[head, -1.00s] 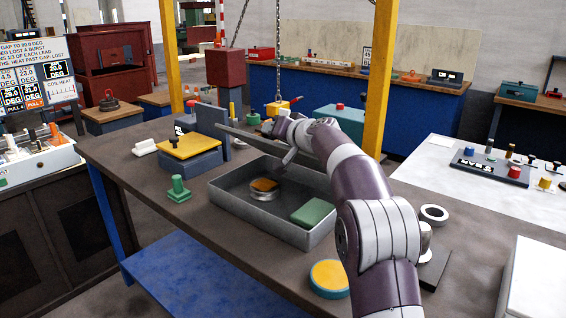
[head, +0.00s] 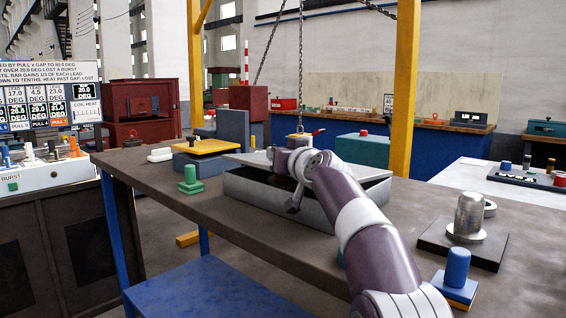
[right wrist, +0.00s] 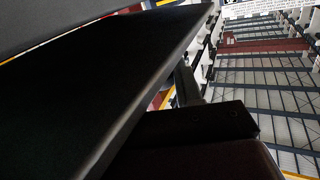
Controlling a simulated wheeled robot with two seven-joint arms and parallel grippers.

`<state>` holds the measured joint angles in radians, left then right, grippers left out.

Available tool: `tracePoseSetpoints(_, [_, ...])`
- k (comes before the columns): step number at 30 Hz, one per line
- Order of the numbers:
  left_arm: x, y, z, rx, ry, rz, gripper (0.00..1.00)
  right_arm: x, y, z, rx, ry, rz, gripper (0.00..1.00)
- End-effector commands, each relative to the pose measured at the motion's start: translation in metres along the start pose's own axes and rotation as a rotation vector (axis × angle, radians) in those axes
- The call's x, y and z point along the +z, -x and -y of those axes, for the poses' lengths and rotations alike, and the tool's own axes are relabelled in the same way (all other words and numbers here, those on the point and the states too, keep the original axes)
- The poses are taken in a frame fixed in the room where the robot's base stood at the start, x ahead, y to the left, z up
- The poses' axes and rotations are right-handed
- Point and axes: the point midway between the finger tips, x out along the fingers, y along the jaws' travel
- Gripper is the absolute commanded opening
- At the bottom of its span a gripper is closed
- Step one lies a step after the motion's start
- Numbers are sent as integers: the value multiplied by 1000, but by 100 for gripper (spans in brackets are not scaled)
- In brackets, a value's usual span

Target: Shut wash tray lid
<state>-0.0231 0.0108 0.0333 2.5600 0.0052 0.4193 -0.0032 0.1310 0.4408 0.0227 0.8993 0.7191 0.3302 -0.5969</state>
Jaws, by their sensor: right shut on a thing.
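The grey wash tray (head: 262,204) stands on the workbench in the head view. Its flat grey lid (head: 248,159) lies low over it, slightly tilted, with a dark gap left along the near side. My right gripper (head: 281,164) is at the lid's near edge and shut on it. My right arm hides part of the lid and the tray's right side. In the right wrist view the lid looks like a dark slab (right wrist: 110,75) across the left, beside a dark part of my gripper (right wrist: 200,122). The tray's contents are hidden. My left gripper is not in view.
A green knobbed block (head: 191,181) and a yellow-topped block (head: 206,146) stand left of the tray. A metal cylinder on a dark plate (head: 468,218) and a blue knob (head: 457,266) are at the right. Hoist chains hang behind. The bench front is fairly clear.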

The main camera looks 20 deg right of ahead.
Motion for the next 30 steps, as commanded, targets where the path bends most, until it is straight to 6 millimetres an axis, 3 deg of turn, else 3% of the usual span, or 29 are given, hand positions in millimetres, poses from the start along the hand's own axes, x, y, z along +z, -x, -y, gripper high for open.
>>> tracePoseSetpoints(11, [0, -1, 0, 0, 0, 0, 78, -1, 1, 0, 0, 4, -2, 0])
tracePoseSetpoints(12, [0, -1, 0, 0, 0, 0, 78, -1, 1, 0, 0, 4, -2, 48])
tracePoseSetpoints(13, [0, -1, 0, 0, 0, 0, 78, -1, 1, 0, 0, 4, -2, 58])
tracePoseSetpoints(14, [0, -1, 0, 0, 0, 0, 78, -1, 1, 0, 0, 4, -2, 61])
tracePoseSetpoints(23, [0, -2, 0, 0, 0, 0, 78, 1, 2, 0, -1, 3, -1, 61])
tracePoseSetpoints(26, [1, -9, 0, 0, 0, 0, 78, 2, 10, 0, 0, 3, -3, 61])
tracePoseSetpoints(30, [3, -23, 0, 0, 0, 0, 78, 4, 36, 0, 0, 3, -4, 61])
